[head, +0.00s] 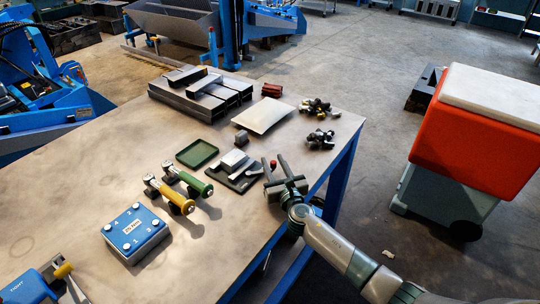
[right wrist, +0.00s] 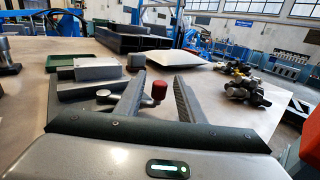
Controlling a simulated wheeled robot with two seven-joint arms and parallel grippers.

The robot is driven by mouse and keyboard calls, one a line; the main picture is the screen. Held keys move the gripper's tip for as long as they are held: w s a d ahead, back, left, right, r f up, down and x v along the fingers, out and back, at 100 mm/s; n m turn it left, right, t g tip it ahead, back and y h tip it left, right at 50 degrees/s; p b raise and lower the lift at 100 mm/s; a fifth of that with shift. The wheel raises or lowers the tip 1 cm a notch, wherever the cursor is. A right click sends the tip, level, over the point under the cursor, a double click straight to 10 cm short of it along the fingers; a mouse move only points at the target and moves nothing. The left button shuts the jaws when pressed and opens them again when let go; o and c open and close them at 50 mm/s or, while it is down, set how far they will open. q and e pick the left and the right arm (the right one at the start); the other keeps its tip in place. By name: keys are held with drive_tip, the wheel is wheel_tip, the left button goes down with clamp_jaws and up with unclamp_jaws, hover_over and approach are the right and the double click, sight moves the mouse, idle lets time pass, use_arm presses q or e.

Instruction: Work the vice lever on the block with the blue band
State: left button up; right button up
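A small dark vice (head: 242,178) sits near the table's right edge, with a light grey block (head: 234,158) at it. The vice also shows in the right wrist view (right wrist: 85,88), left of my fingers. A red knob (right wrist: 159,90) stands between my right gripper's fingers (right wrist: 157,92), with a visible gap on each side. The knob also shows in the head view (head: 273,163); how its lever joins the vice is partly hidden by a finger. My right gripper is open and empty. I cannot make out a blue band on any block.
A small dark cube (head: 241,136) and a green tray (head: 197,153) lie near the vice. Two handled tools (head: 188,180), a blue box (head: 135,233) and a pale plate (head: 264,116) are around them. Dark metal parts (head: 320,139) lie at the right edge.

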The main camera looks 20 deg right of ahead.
drive_tip(key=shift+w, duration=2)
clamp_jaws()
